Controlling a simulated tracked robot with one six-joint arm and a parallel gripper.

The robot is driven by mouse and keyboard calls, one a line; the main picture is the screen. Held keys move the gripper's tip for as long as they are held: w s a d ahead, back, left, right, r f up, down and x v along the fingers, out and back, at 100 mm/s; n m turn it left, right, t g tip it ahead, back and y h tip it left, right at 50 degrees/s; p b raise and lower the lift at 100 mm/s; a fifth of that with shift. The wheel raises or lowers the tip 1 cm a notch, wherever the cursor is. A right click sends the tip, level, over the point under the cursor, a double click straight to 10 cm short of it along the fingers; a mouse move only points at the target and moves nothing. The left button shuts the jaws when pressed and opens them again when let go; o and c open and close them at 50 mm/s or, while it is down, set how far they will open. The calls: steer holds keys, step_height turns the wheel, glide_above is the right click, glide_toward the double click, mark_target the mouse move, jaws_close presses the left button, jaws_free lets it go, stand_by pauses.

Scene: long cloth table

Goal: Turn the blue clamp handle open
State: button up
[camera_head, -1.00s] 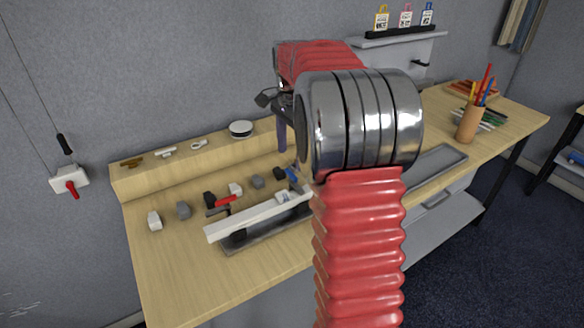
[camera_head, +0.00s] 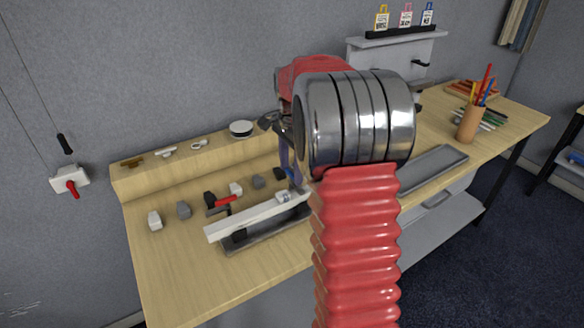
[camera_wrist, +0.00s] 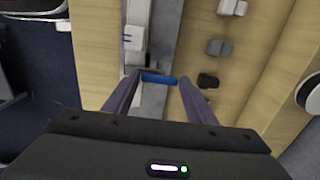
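The blue clamp handle (camera_wrist: 160,78) lies crosswise between my fingertips in the wrist view, over the grey metal strip. In the head view only a bit of it (camera_head: 294,175) shows beside my fingers. My gripper (camera_wrist: 158,82) is open, with one dark purple finger on each side of the handle. A gap seems to show on the right; on the left I cannot tell whether the finger touches. In the head view my gripper (camera_head: 288,158) points down at the right end of the clamp fixture, partly hidden by my arm. A long white bar (camera_head: 250,217) lies in the fixture.
A red clamp handle (camera_head: 225,200) stands at the fixture's left part. Several small grey and white blocks (camera_head: 183,209) lie behind and left of it. A raised wooden ledge (camera_head: 140,182) runs along the wall. The table's front left (camera_head: 180,285) is clear.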

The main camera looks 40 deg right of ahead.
steer(key=c, duration=0.6)
steer(key=shift+c, duration=0.2)
steer(key=shift+n, duration=0.4)
steer(key=n, duration=0.3)
steer(key=shift+n, duration=0.3)
steer(key=n, duration=0.3)
steer(key=shift+n, duration=0.3)
steer(key=n, duration=0.9)
steer(key=shift+n, duration=0.4)
steer(key=shift+w+r, duration=0.1)
